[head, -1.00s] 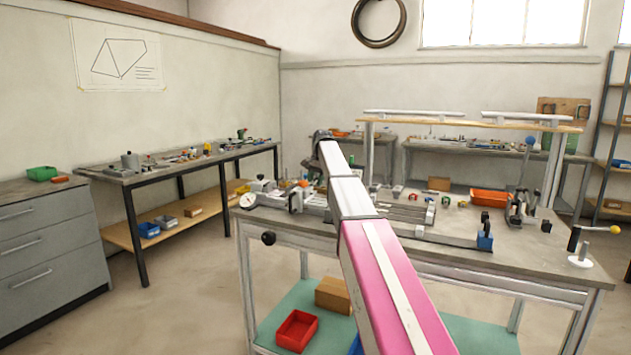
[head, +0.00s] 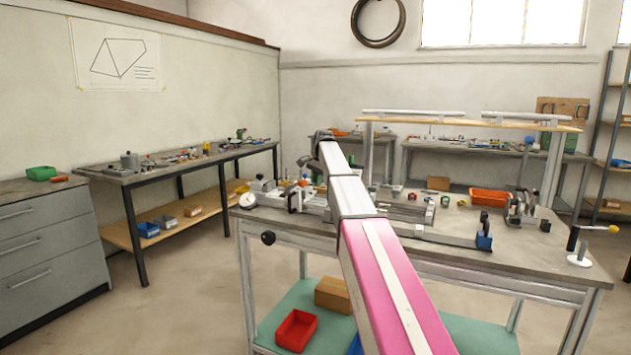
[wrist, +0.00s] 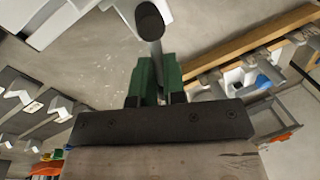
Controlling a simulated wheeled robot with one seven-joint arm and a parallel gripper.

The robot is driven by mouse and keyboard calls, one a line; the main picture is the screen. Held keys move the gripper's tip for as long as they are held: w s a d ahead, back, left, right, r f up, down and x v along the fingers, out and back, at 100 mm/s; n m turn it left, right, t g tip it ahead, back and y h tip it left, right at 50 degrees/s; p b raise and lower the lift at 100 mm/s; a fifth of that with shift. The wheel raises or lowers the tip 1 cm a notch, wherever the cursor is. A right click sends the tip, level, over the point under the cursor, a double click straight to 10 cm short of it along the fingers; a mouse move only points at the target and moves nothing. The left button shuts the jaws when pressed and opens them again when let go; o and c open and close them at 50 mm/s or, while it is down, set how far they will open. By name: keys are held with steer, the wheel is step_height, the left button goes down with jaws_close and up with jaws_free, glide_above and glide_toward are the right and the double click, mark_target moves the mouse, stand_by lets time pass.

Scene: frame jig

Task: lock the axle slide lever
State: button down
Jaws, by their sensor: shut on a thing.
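In the wrist view the two green fingers of my gripper (wrist: 157,82) are closed together. A grey rod with a black rounded knob (wrist: 150,20) rises from between them; it looks like the axle slide lever, held in the fingers. The lever's foot and pivot are hidden by the fingers and the dark gripper plate. In the head view my arm crosses the bench and hides most of the jig (head: 405,210) and the gripper's tips. I cannot tell from these views whether the lever is locked.
A dial gauge (head: 247,201) stands at the bench's left corner. A red bin (head: 296,330) lies on the lower shelf. The floor at left is clear.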

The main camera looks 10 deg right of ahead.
steer(key=m, duration=0.2)
steer(key=s+d+m, duration=0.1)
steer(key=shift+m+h, duration=0.3)
steer(key=shift+m, duration=0.1)
steer(key=m, duration=0.1)
steer(key=s+m, duration=0.1)
steer(key=m, duration=0.1)
steer(key=shift+s+m+t+h, duration=0.15)
steer(key=shift+m+t+h, duration=0.15)
steer(key=shift+h, duration=0.1)
steer(key=m, duration=0.1)
steer(key=s+m, duration=0.1)
steer(key=m, duration=0.1)
steer(key=shift+s+a+m+h, duration=0.1)
steer(key=shift+s+m+h, duration=0.05)
steer(key=shift+m+h, duration=0.15)
steer(key=shift+s+a+m+h, duration=0.2)
steer(key=shift+s+m, duration=0.1)
steer(key=shift+m, duration=0.55)
steer(key=shift+s+a+m+h, duration=0.1)
steer(key=shift+s+m+h, duration=0.15)
steer(key=shift+m, duration=0.6)
steer(key=c, duration=1.2)
jaws_free()
steer(key=shift+s, duration=0.1)
